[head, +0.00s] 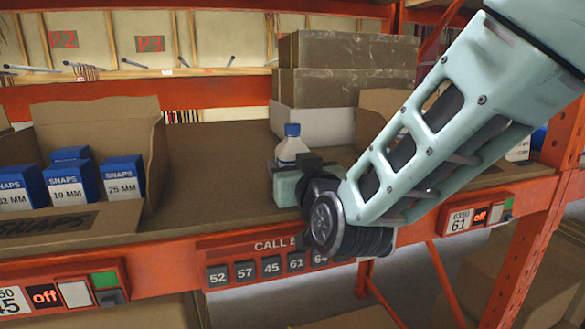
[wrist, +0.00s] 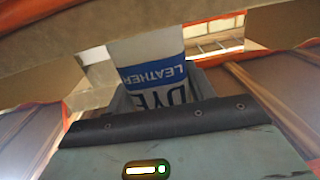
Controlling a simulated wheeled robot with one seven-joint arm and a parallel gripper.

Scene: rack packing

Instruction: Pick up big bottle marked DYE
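A white bottle (head: 291,147) with a blue cap stands upright on the shelf, right of the middle in the head view. In the wrist view its blue-and-white label (wrist: 160,78) reads LEATHER and DYE, partly cut off by my gripper's body. My gripper (head: 300,172) is at the bottle and hides its lower part. In the wrist view, grey finger parts show close along both sides of the bottle. I cannot tell whether they touch it or leave a gap.
Brown boxes (head: 345,70) and a white box (head: 318,126) are stacked behind the bottle. An open carton (head: 105,118) with blue SNAPS boxes stands at left, with bare shelf between. The orange front rail (head: 170,262) carries labels, and an orange upright (head: 545,215) stands at right.

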